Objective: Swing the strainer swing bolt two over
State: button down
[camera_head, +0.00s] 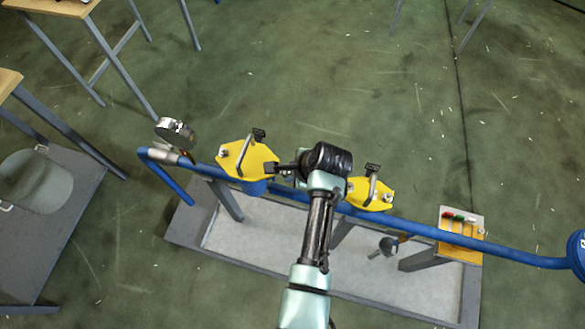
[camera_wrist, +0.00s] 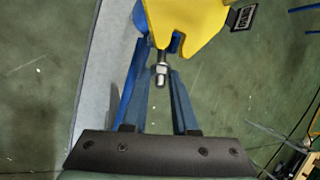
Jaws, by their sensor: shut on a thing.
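Two yellow strainer covers sit on the blue pipe (camera_head: 405,222): the left cover (camera_head: 238,162) and the right cover (camera_head: 381,196). My gripper (camera_head: 281,168) is at the right edge of the left cover, reaching in from the right. In the wrist view, the swing bolt (camera_wrist: 161,74), a grey threaded stud with a nut, projects from the edge of the yellow cover (camera_wrist: 185,22) between my two fingers. The fingers are shut on it. In the head view my gripper mostly hides this bolt.
A pressure gauge (camera_head: 175,132) stands at the pipe's left end. A small panel (camera_head: 461,229) with red, green and white parts is at the right. A grey tray (camera_head: 237,240) lies below the pipe. Tables stand at upper left, beside a shelf with a grey container (camera_head: 36,182).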

jog(key=h+p, duration=0.1)
jog(key=a+r+h+p, duration=0.1)
jog(key=shift+w+r+g+p, duration=0.1)
jog(key=shift+r+g+p, duration=0.1)
jog(key=shift+g+p, duration=0.15)
jog(key=shift+w+a+r+n+g+h+p, duration=0.15)
jog(key=shift+a+g+h+p, duration=0.1)
jog(key=shift+h, duration=0.4)
jog(key=shift+w+a+r+n+g+h+p, duration=0.1)
jog(key=shift+a+n+g+h+p, duration=0.1)
jog(key=shift+h, duration=0.45)
jog(key=c, duration=0.9)
grip_release()
jog(key=shift+c, duration=0.2)
jog(key=p+v, duration=0.1)
jog(key=v, duration=1.2)
jog(key=shift+a, duration=0.1)
